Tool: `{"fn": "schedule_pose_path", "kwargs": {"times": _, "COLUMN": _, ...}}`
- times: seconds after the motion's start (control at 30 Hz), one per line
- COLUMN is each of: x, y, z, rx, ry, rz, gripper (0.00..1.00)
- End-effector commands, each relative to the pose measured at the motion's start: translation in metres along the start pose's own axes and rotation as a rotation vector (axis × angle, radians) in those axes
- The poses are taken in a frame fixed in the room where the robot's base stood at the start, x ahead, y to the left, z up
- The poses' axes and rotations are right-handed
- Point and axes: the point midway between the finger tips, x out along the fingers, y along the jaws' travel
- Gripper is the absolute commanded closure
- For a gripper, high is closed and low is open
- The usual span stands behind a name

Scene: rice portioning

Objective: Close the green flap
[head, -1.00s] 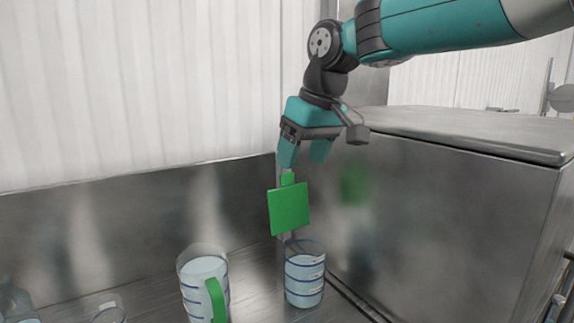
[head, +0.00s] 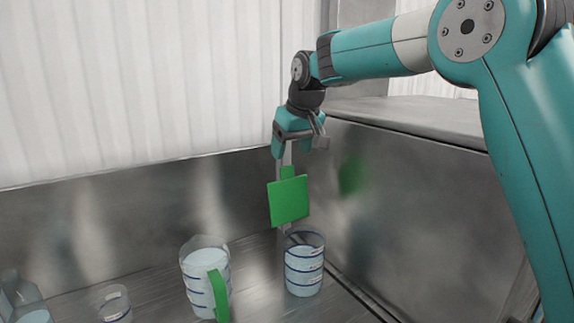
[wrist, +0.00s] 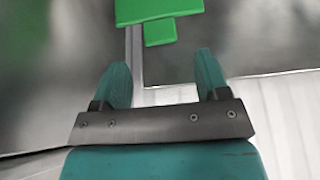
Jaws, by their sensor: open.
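The green flap (head: 289,201) is a flat green plate with a small tab on its top edge. It stands upright above and behind a clear marked beaker at the right. In the wrist view the flap (wrist: 158,10) and its tab (wrist: 160,32) show at the top, beyond the fingertips. My gripper (head: 290,154) points down just above the tab. In the wrist view my gripper (wrist: 163,75) is open and empty, with the tab ahead of the gap between the fingers.
A clear marked beaker (head: 304,272) stands below the flap. A jug (head: 205,275) with a green handle stands to its left. A small cup (head: 115,304) and a bottle (head: 22,297) are at the far left. A metal cabinet (head: 420,215) rises close on the right.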

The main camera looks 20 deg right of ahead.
Motion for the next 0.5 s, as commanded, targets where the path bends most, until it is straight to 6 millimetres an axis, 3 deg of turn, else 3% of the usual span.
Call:
{"fn": "schedule_pose_path", "kwargs": {"times": 0.2, "x": 0.039, "y": 0.000, "z": 0.000, "rx": 0.000, "ry": -0.003, "rz": -0.001, "gripper": 0.32}}
{"fn": "schedule_pose_path", "kwargs": {"times": 0.5, "x": 0.058, "y": 0.000, "z": 0.000, "rx": -0.001, "ry": 0.000, "rz": 0.000, "gripper": 0.32}}
